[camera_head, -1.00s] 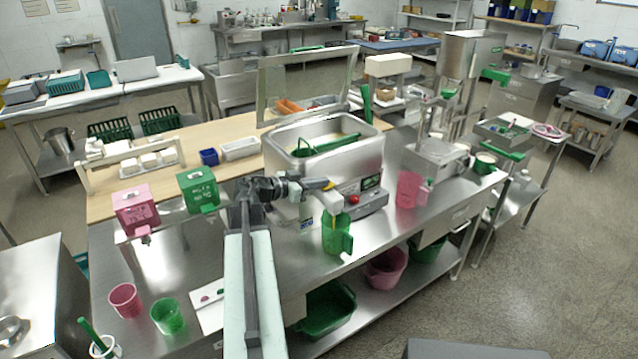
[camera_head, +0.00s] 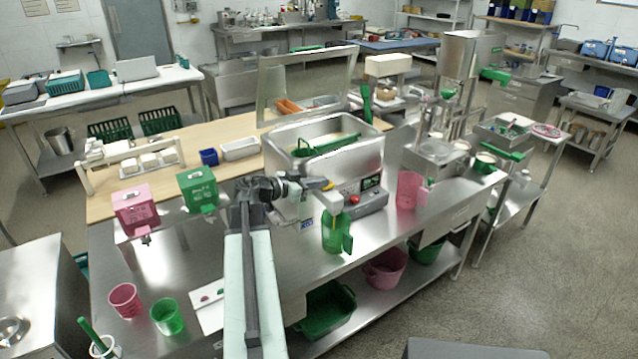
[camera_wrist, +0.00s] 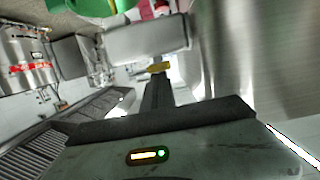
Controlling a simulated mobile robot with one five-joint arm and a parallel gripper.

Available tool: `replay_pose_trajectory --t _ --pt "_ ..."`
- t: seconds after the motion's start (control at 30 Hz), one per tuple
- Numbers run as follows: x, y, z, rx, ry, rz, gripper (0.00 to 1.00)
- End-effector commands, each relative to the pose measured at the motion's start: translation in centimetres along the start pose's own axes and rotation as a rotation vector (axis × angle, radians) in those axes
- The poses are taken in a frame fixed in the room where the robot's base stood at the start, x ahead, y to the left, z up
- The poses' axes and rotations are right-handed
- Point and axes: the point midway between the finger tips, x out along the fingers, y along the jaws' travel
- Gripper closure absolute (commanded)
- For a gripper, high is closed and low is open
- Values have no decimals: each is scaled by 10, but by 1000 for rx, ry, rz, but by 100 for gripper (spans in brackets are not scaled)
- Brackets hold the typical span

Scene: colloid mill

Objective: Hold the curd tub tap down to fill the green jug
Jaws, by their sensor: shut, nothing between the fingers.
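The curd tub (camera_head: 285,160) is a steel tank with pale contents and a green paddle, in the middle of the bench. Its tap shows as a pale block (camera_head: 329,203) low on its front, also in the wrist view (camera_wrist: 145,38). The green jug (camera_head: 336,235) stands upright just below the tap, its handle to the right. The jug's level cannot be read. My gripper (camera_head: 326,185) is shut and empty, its yellow tip at the pale block. In the wrist view the gripper (camera_wrist: 158,68) overlaps the block's near edge; contact cannot be confirmed.
A red button (camera_head: 354,199) and a small display are on the tub's front. A pink jug (camera_head: 408,189) stands to the right. Pink and green boxes (camera_head: 197,188) stand left of my arm. A pink cup and a green cup (camera_head: 167,316) stand at the front left.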

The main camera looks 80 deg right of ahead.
Motion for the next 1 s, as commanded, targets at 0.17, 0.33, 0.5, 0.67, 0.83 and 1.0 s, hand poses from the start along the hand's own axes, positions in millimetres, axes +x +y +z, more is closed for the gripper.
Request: replay_pose_trajectory --t 0.17,0.33,0.5,0.67,0.83,1.0 --pt "-5 3 -12 7 -17 7 100" --pt "-20 4 -54 3 1 -1 100" --pt "-63 4 -44 2 2 -3 100" --pt "-94 3 -44 2 3 -4 100" --pt "-111 3 -43 2 4 -3 100" --pt "-115 3 -42 2 4 -2 100"
